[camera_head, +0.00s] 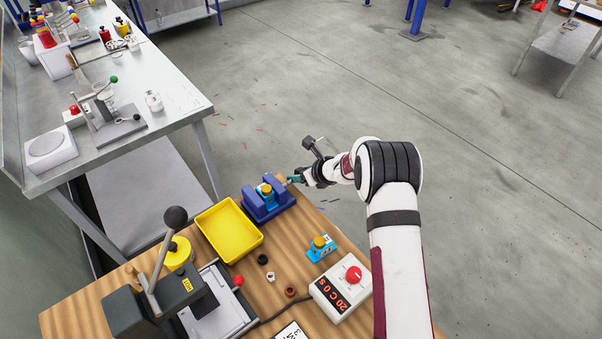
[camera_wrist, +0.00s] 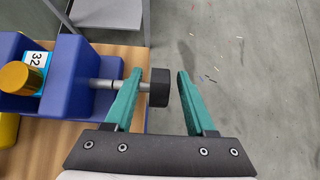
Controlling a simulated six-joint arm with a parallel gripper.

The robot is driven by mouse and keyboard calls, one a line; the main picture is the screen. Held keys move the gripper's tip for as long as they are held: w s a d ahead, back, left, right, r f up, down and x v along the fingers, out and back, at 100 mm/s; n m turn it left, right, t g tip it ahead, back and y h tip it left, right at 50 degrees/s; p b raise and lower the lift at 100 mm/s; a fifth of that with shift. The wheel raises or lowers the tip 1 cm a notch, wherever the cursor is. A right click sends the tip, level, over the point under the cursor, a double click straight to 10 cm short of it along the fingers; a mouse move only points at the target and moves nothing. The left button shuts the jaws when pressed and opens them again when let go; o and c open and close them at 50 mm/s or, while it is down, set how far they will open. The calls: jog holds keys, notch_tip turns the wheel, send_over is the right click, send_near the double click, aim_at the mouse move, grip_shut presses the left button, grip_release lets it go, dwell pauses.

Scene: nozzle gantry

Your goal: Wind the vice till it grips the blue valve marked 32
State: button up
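The blue-violet vice (camera_head: 282,203) stands at the back edge of the wooden bench; it also shows at the left of the wrist view (camera_wrist: 78,62). The blue valve marked 32 (camera_wrist: 36,62), with a brass-coloured cap, sits upright between its jaws. I cannot tell whether the jaws touch it. A grey screw runs right from the vice to a black round knob (camera_wrist: 159,87). My gripper (camera_wrist: 158,74) is open with its teal fingers either side of the knob. The left finger is close to it; a gap shows on the right. In the head view my gripper (camera_head: 295,180) partly hides the knob.
A yellow tray (camera_head: 204,222) stands left of the vice. Another blue valve (camera_head: 321,254) stands nearer on the bench, by a box with a red button (camera_head: 340,292). Small rings lie between. A dark lever press (camera_head: 150,304) stands front left. Open floor lies beyond the bench.

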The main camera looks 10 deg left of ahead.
jog(key=v, duration=1.5)
jog(key=shift+s+r, duration=0.25)
jog(key=shift+r, duration=0.05)
jog(key=shift+d, duration=0.15)
jog(key=a+f+y, duration=0.1)
jog(key=f+y, duration=0.1)
jog(key=s+a+f+n+y, duration=0.1)
jog(key=f, duration=0.2)
jog(key=s+a+f+y, duration=0.1)
jog(key=f+y, duration=0.1)
jog(key=shift+s+f+n+y, duration=0.1)
jog(key=shift+f+n+y, duration=0.1)
jog(key=shift+n+y, duration=0.1)
jog(key=d+f+m+t, duration=0.2)
jog(key=d+f+t, duration=0.15)
jog(key=t, duration=0.25)
jog(key=r+x, duration=0.1)
jog(key=x, duration=1.5)
jog(key=shift+w+d+r+y, duration=0.3)
jog(key=shift+w+d+y, duration=0.05)
jog(key=shift+d+y, duration=0.05)
